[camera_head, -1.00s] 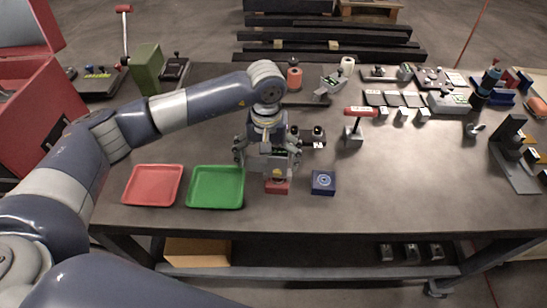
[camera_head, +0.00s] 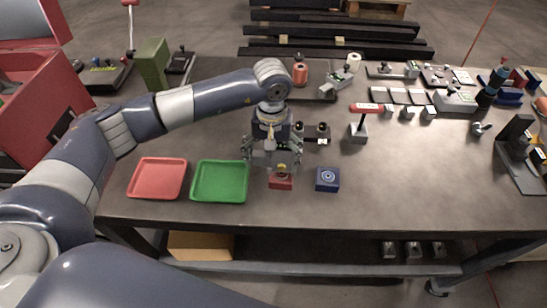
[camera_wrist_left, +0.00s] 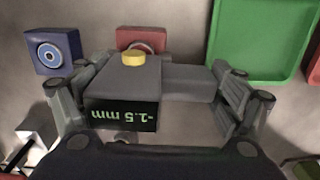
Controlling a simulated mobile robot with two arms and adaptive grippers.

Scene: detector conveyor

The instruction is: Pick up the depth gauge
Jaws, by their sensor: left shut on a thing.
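The depth gauge (camera_wrist_left: 178,82) is a dark grey block with a crosswise bar, a round yellow button and a green readout of "-1.5 mm" in the left wrist view. My left gripper (camera_head: 272,160) is shut on it, with a finger at either end of the bar. In the head view the gripper hides most of the gauge. A red block (camera_head: 281,182) with a round feature on top sits just beyond the gauge; I cannot tell if they touch. My right gripper is out of view.
A blue block (camera_head: 327,180) stands right of the red block. A green tray (camera_head: 220,199) and a red tray (camera_head: 156,195) lie to the left. A red-topped stand (camera_head: 359,130) and several instruments are behind. The front right of the table is clear.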

